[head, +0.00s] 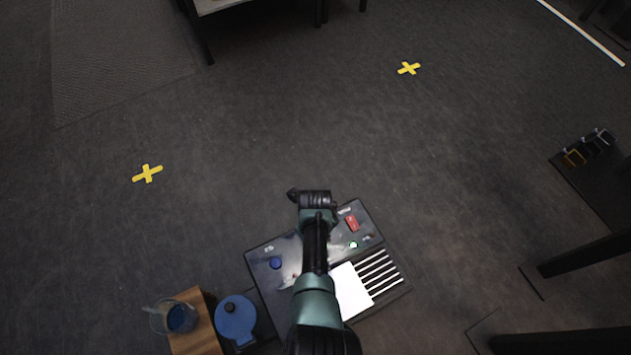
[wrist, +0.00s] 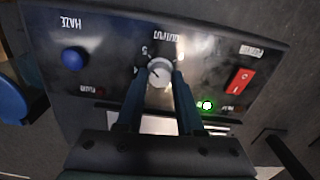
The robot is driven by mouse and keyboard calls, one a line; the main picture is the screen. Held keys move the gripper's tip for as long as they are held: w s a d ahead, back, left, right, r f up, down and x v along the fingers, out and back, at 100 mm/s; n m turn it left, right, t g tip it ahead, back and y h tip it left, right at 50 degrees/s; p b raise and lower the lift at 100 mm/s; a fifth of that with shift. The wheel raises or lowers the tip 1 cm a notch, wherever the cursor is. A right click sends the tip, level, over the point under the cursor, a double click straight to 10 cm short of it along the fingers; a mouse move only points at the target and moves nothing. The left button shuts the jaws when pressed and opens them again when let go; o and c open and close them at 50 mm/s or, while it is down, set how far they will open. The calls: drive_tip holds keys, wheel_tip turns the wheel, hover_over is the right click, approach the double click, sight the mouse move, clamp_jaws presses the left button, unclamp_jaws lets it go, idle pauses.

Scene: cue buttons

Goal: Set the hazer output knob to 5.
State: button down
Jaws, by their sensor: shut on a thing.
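The hazer (head: 262,284) is a dark box on the floor in the head view. Its output knob (wrist: 160,71) is pale grey and round, in the middle of the panel in the wrist view. The upside-down OUTPUT label (wrist: 170,35) is beyond it, and a 5 mark (wrist: 145,50) shows at its upper left. My gripper (wrist: 158,84) is shut on the knob, with one dark finger on each side. The knob's pointer is too small to read surely. In the head view my arm hides the knob.
A blue HAZE button (wrist: 75,60) is left of the knob; a red power rocker (wrist: 239,80) and lit green lamp (wrist: 207,105) are right. A blue jug (head: 236,320) and a wooden box (head: 193,335) with a cup (head: 180,318) stand left of the hazer.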

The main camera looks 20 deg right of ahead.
drive_tip(key=shift+m, duration=0.5)
drive_tip(key=c, duration=0.5)
unclamp_jaws()
drive_tip(key=shift+c, duration=0.2)
wheel_tip(320, 180, up, 13)
drive_tip(key=p, duration=0.8)
